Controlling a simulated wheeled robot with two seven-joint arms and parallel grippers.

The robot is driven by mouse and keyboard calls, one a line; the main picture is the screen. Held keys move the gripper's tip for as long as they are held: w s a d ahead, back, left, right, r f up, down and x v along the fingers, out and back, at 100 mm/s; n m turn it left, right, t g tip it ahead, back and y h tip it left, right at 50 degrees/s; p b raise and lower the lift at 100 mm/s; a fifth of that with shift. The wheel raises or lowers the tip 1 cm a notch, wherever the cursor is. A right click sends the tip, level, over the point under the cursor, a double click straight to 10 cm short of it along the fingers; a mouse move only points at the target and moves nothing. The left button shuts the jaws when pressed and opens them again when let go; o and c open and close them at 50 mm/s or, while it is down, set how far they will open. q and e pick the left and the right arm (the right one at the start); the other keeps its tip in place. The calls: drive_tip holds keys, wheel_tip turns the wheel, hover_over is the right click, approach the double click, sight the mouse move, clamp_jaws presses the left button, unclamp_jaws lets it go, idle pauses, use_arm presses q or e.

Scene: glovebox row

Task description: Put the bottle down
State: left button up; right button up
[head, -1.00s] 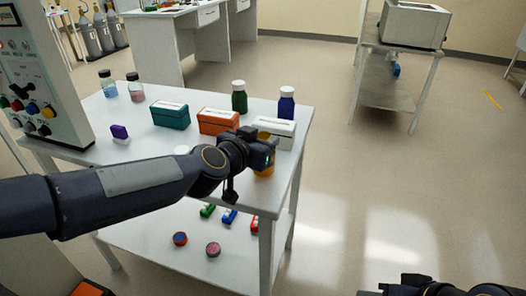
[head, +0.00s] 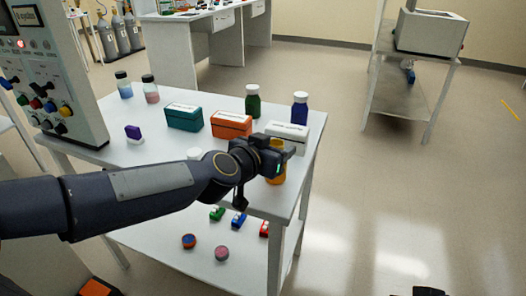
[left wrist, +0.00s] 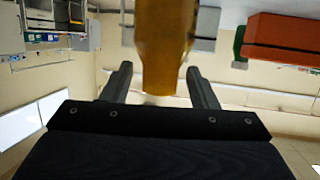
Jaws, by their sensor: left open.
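An amber bottle (head: 277,174) stands at the near right part of the white table (head: 130,172), partly hidden behind my left gripper. My left gripper (head: 274,160) is at the bottle. In the left wrist view the amber bottle (left wrist: 165,45) shows between the two spread fingers of the gripper (left wrist: 155,88), with its narrow end toward the palm. The fingers look apart from the bottle's sides. The bottle's base is out of that view. Only a dark bit of my right gripper (head: 428,292) shows at the bottom edge.
Close behind the bottle are a white box (head: 288,135), an orange box (head: 231,124) and a blue bottle (head: 300,108). A green bottle (head: 253,101) and a teal box (head: 184,117) stand farther left. A control panel (head: 50,75) stands at the left.

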use_arm(q)
drive_tip(key=p+v, duration=0.3)
drive_tip(key=v, duration=0.7)
drive_tip(key=s+a+f+n+g+y, duration=0.1)
drive_tip(key=s+a+f+n+g, duration=0.1)
drive_tip(key=s+a+f, duration=0.2)
drive_tip(key=s+a+f+n+g+y, duration=0.1)
drive_tip(key=s+a+f+n+g, duration=0.1)
drive_tip(key=s+a, duration=0.4)
drive_tip(key=s+a+f+n+g+y, duration=0.1)
drive_tip(key=s+a+f+n+g, duration=0.2)
drive_tip(key=s+a+f, duration=0.3)
drive_tip(key=s, duration=0.5)
drive_tip(key=shift+s+n, duration=0.2)
drive_tip(key=shift+n, duration=0.2)
drive_tip(key=shift+d+p, duration=0.1)
drive_tip(key=shift+p, duration=0.2)
wheel_tip(320, 180, up, 14)
drive_tip(key=p, duration=1.3)
drive_tip(key=shift+f, duration=0.25)
